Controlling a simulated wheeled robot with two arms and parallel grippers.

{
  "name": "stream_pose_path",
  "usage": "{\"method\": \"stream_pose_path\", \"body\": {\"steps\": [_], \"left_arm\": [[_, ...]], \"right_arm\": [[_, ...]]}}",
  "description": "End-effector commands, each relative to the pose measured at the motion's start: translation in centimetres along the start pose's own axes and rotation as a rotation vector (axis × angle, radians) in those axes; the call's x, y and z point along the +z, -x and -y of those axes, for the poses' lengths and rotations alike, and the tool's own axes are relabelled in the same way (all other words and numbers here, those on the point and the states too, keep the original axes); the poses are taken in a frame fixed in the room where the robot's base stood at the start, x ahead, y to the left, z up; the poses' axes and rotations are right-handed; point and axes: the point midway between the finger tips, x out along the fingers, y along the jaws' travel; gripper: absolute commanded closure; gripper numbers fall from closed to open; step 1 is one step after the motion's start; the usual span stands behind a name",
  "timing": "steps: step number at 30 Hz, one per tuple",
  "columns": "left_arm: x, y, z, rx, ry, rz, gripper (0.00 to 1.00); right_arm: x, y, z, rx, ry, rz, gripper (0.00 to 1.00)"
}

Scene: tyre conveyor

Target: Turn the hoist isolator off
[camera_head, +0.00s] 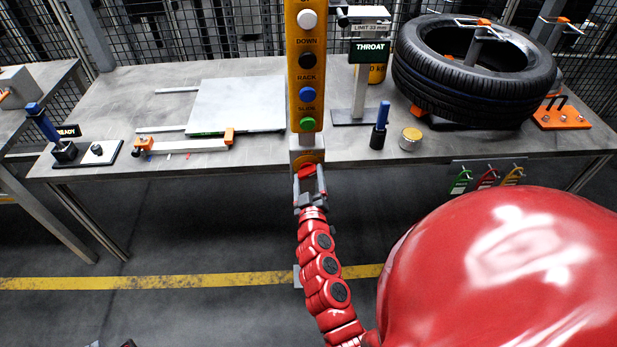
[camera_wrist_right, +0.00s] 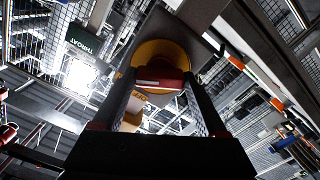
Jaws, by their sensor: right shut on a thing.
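The hoist isolator is a red handle (camera_head: 306,171) on a yellow round plate (camera_head: 308,157), low on the post below the hoist's yellow button box (camera_head: 305,75). My right gripper (camera_head: 310,178) reaches up to it from below and is shut on the red handle. In the right wrist view the red handle (camera_wrist_right: 160,74) lies between the two dark fingers of the right gripper (camera_wrist_right: 160,84), with the yellow plate (camera_wrist_right: 160,53) behind it. The handle looks crosswise there; its exact setting is hard to tell.
A steel table (camera_head: 90,125) spans behind the post. It carries a tyre (camera_head: 475,85), a throat gauge stand (camera_head: 360,90), a blue-handled tool (camera_head: 380,127), a brass cylinder (camera_head: 410,139) and a pale plate (camera_head: 238,103).

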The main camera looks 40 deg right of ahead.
Motion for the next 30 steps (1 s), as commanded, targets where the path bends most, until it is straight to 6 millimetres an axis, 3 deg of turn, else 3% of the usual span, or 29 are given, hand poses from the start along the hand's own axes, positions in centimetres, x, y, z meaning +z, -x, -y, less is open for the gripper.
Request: {"method": "stream_pose_path", "body": {"steps": [1,3,4,16,30], "left_arm": [[0.0,0.0,0.0,0.0,0.0,0.0,1.0],[0.0,0.0,0.0,0.0,0.0,0.0,1.0],[0.0,0.0,0.0,0.0,0.0,0.0,1.0],[0.1,0.6,0.0,0.0,0.0,0.0,1.0],[0.4,2.2,-0.1,0.0,0.0,0.0,1.0]], "right_arm": [[0.0,0.0,0.0,-0.001,0.0,0.0,0.67],[0.0,0.0,0.0,-0.001,0.0,-0.001,0.79],[0.0,0.0,0.0,-0.001,0.0,-0.001,0.81],[-0.1,0.0,0.2,-0.004,0.095,-0.006,0.81],[-0.1,0.0,0.2,-0.002,0.501,-0.007,0.81]]}}
